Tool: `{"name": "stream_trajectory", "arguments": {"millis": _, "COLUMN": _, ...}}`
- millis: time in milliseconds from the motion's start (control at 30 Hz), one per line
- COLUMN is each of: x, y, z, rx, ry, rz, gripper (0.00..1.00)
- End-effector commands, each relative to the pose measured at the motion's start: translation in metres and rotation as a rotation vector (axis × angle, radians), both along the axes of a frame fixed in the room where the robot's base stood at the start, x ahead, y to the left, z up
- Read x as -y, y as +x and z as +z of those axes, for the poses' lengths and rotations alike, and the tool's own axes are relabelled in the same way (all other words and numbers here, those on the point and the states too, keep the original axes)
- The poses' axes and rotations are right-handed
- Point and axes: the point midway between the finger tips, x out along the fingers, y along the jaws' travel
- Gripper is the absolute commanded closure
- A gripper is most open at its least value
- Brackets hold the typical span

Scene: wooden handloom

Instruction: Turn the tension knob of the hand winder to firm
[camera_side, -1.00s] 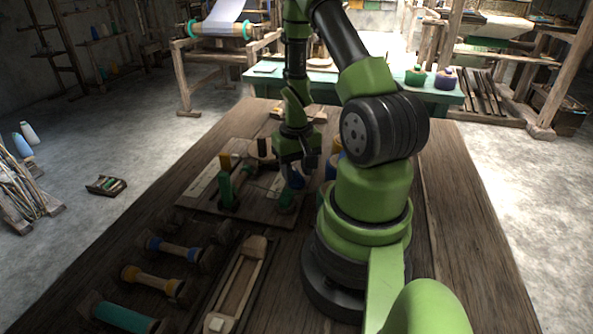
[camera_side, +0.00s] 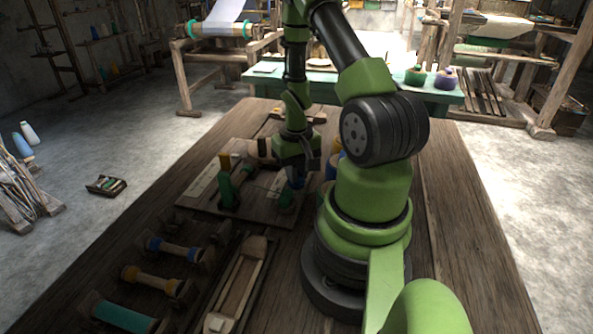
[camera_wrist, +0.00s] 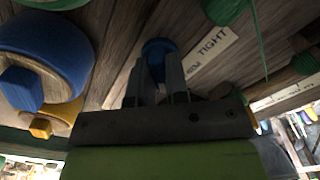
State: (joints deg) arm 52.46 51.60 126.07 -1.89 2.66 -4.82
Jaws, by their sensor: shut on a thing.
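The hand winder (camera_side: 228,188) stands on a board on the bench, with green posts in the side view. My gripper (camera_side: 296,178) is lowered at its right part. In the wrist view my gripper (camera_wrist: 163,75) points at a small blue knob (camera_wrist: 158,46), with its two fingers closed on the knob's sides. A pale label strip (camera_wrist: 212,55) beside the knob reads TIGHT, with another word partly hidden near the fingers. A pointer on the knob cannot be made out, so its setting is unclear.
A large blue spool (camera_wrist: 48,50) and a yellow piece (camera_wrist: 55,118) are left of the fingers in the wrist view. Several wound bobbins (camera_side: 150,282) and a wooden shuttle (camera_side: 238,285) lie at the bench's front left. The bench's right side is clear.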

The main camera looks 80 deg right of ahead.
Motion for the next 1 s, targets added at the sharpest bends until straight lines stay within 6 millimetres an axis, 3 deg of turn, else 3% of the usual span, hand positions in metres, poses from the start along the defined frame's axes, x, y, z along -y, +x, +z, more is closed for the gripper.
{"name": "stream_trajectory", "arguments": {"millis": 1000, "x": 0.0002, "y": -0.0004, "z": 0.0007, "rx": 0.000, "ry": 0.001, "rz": 0.739, "gripper": 1.00}}
